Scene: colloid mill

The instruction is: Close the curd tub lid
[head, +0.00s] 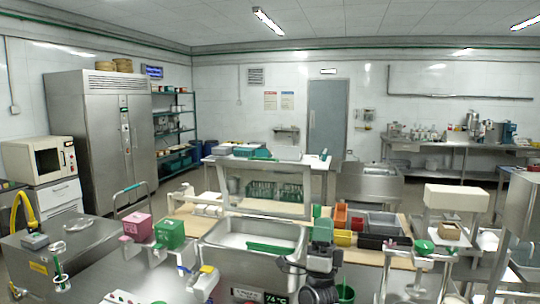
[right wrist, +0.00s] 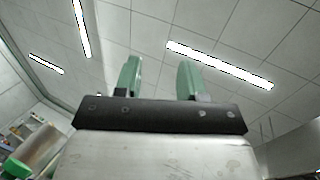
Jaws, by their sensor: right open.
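The curd tub (head: 255,268) is a steel, open-topped tub in the lower middle of the head view, with pale contents. A framed panel that looks like its lid (head: 266,209) stands raised behind it, and green crates show through it. My right gripper (head: 322,216) is at the tub's right side, pointing up, below the raised lid's top edge and apart from it as far as I can tell. In the right wrist view my right gripper (right wrist: 162,78) has two green fingers spread with nothing between them. My left gripper is not visible.
Coloured bins (head: 342,237) and grey trays (head: 382,224) sit close to the right of my right gripper. Green crates (head: 260,190) are behind.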

